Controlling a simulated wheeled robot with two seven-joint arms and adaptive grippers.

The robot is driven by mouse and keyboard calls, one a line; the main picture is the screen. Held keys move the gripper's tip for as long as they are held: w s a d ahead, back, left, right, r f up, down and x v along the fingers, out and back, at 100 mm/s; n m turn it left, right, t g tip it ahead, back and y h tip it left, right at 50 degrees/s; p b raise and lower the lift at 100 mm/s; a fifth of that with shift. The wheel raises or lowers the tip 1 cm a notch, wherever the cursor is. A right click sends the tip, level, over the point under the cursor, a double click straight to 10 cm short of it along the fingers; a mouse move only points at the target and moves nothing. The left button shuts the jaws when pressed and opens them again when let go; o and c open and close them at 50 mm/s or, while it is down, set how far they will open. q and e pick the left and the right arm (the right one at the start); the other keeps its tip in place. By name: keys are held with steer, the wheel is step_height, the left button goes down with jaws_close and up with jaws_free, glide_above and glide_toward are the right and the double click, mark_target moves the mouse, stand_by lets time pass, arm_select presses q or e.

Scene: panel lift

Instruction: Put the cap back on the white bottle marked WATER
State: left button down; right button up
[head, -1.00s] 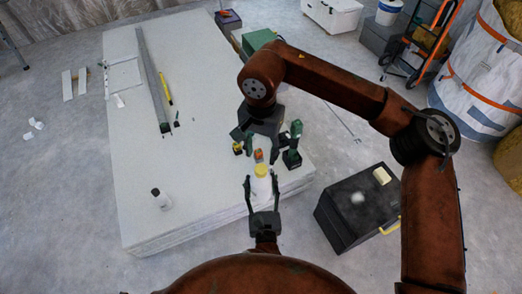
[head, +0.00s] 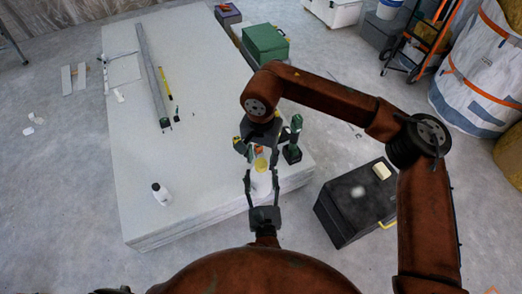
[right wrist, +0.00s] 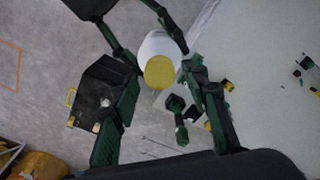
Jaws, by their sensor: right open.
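A white bottle (head: 261,186) with a yellow cap (head: 261,164) on its top stands upright near the panel stack's front edge; no lettering is readable. My left gripper (head: 261,177) has its fingers on both sides of the bottle and appears to hold it. My right gripper (head: 258,155) is open just above the cap. In the right wrist view, the white bottle (right wrist: 160,46) and yellow cap (right wrist: 159,72) show between the open right fingers (right wrist: 168,85). Whether the cap is seated fully is unclear. A second white bottle (head: 163,197) with a dark top stands farther left.
The pale panel stack (head: 190,160) carries a long grey profile (head: 154,85) and a yellow tool (head: 166,82). A green-and-black drill (head: 293,140) stands close right of my right gripper. A black box (head: 350,207) is on the floor. The stack's left part is mostly clear.

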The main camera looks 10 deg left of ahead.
steer(key=shift+f, duration=0.65)
steer(key=shift+c, duration=0.3)
jaws_close()
steer(key=m, duration=1.4)
steer(key=shift+m, duration=0.4)
steer(key=m, duration=1)
steer(key=shift+a+m, duration=0.1)
steer(key=shift+m, duration=0.2)
steer(key=shift+o, duration=1.1)
jaws_free()
